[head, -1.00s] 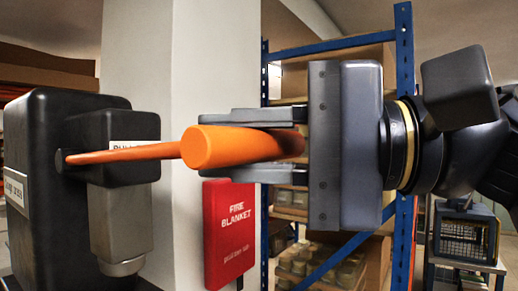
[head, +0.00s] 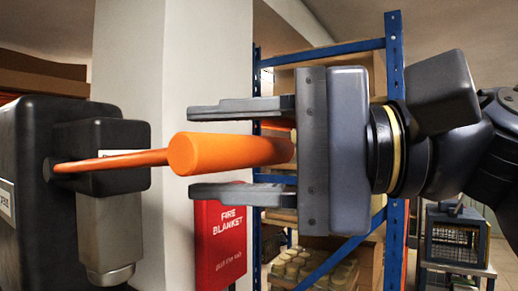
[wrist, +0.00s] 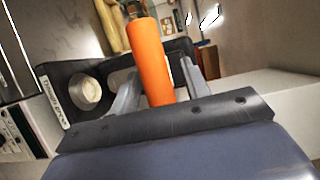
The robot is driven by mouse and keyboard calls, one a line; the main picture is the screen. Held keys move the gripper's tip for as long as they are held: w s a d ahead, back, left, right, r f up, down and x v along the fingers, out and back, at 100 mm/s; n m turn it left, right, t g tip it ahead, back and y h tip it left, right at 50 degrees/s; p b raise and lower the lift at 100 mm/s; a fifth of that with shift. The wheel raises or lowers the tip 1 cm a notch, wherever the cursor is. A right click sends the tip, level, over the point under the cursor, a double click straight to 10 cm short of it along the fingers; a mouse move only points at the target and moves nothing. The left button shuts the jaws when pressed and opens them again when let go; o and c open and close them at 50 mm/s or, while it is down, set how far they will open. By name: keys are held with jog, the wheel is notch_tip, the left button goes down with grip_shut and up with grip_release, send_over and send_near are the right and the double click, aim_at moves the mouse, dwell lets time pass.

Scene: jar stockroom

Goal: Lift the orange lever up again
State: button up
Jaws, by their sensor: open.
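The orange lever (head: 228,152) sticks out sideways from the black press (head: 40,190) at the left, its thick grip toward the right and roughly level. My gripper (head: 235,150) is open, with one finger above the grip and one below it, and clear gaps to both. The grip reaches in between the fingers close to the palm; I cannot tell whether it touches the palm. In the wrist view the orange lever (wrist: 150,60) stands between the two grey fingers.
A white pillar (head: 150,60) stands behind the press, with a red fire blanket box (head: 220,240) on it. A blue-framed shelf (head: 393,70) with boxes and jars is behind my gripper. A wire cage unit (head: 457,240) stands at the right.

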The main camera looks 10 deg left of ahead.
aim_at(264, 153)
jog(key=shift+w+d+b, duration=0.1)
jog(key=shift+d+b, duration=0.45)
jog(key=shift+d, duration=1.75)
jog(key=d, duration=0.6)
jog(key=shift+b, duration=0.4)
jog(key=shift+r, duration=0.1)
jog(key=shift+a+p, duration=0.8)
jog(key=shift+a, duration=3.9)
jog(key=shift+d, duration=0.15)
